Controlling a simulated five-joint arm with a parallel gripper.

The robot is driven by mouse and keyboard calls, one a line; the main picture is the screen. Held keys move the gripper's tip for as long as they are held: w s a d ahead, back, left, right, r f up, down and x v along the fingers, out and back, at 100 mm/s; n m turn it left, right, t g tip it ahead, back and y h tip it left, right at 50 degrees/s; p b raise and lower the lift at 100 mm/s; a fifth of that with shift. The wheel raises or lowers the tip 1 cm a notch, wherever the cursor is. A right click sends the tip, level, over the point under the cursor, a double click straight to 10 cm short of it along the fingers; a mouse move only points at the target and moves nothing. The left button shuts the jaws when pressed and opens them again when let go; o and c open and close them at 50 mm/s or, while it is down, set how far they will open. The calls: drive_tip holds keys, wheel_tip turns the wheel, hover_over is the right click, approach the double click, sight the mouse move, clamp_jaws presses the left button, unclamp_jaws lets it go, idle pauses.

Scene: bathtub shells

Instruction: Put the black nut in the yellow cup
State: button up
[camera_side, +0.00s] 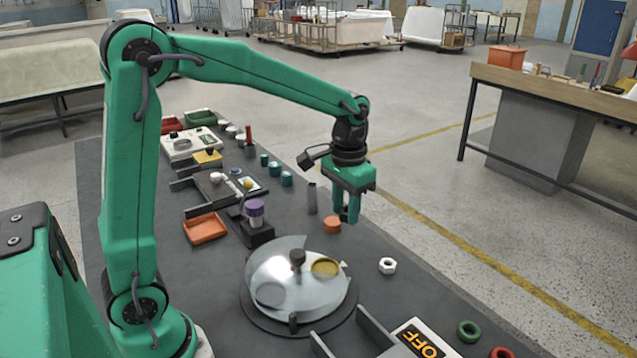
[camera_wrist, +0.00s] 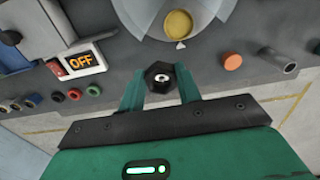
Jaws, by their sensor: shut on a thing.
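My gripper (camera_side: 347,214) hangs over the bench near its right edge. In the wrist view my gripper (camera_wrist: 160,85) is shut on the black nut (camera_wrist: 150,72), a dark hexagon between the fingertips. A pale patch shows at the nut's centre. In the side view the nut is hard to make out between the fingers. The yellow cup (camera_side: 326,267) is a round well in the pale disc (camera_side: 290,248), below and left of my gripper. In the wrist view the yellow cup (camera_wrist: 178,23) is beyond the fingertips, apart from the nut. Whether a clear cover lies over it, I cannot tell.
A dark knob (camera_side: 297,259) rises from the disc's middle. A white nut (camera_side: 387,265) lies right of the disc. An orange cylinder (camera_side: 332,225) and a grey tube (camera_side: 312,198) stand near my gripper. An OFF sign (camera_side: 421,341) and coloured rings (camera_side: 468,331) are at the front.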

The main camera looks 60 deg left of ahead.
drive_tip(key=shift+w+d+r, duration=0.1)
drive_tip(key=shift+d, duration=0.1)
drive_tip(key=s+d+f+n, duration=0.4)
drive_tip(key=s+d+n, duration=0.2)
drive_tip(key=s, duration=0.1)
drive_tip(key=shift+f, duration=0.35)
approach(323, 262)
drive_tip(key=s+d, duration=0.1)
drive_tip(key=s+d+f, duration=0.1)
drive_tip(key=d, duration=0.1)
drive_tip(key=shift+f, duration=2.05)
drive_tip(key=shift+f, duration=0.65)
drive_tip(key=o, duration=1)
drive_tip(key=shift+c, duration=0.2)
